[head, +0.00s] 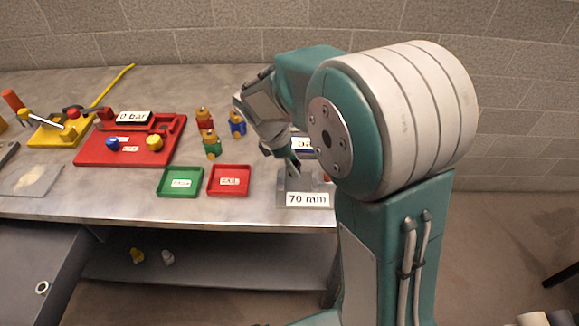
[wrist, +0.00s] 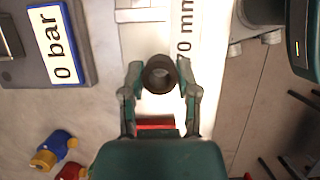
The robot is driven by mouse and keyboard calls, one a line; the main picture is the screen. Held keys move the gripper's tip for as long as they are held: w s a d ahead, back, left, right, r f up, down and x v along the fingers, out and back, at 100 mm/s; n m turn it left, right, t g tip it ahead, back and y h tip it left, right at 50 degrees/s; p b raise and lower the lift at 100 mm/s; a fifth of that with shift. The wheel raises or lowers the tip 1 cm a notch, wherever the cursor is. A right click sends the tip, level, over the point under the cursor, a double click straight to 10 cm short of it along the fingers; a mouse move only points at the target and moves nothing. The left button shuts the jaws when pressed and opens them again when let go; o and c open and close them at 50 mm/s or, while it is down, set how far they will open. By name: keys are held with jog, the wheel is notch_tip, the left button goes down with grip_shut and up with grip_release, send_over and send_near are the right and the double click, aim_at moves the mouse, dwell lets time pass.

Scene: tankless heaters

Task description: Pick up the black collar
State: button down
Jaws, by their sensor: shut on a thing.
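The black collar (wrist: 160,74) is a short dark ring, seen from above in the wrist view. My gripper (wrist: 160,80) has one finger on each side of it and is shut on it. In the head view my gripper (head: 291,158) points down over the metal stand labelled 70 mm (head: 307,199), near the table's right end. My arm hides much of that spot, and I cannot make out the collar there. I cannot tell whether the collar still touches the stand.
A green tray (head: 180,182) and a red tray (head: 229,181) lie left of the stand. Several coloured figures (head: 212,144) stand behind them. A red board with a 0 bar label (head: 133,118) and a yellow board (head: 58,130) lie further left. The table's front edge is close.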

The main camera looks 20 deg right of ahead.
jog(key=s+d+r, duration=0.1)
jog(key=s+r, duration=0.5)
jog(key=s, duration=0.5)
jog(key=shift+d+r, duration=0.15)
jog(key=shift+r, duration=0.1)
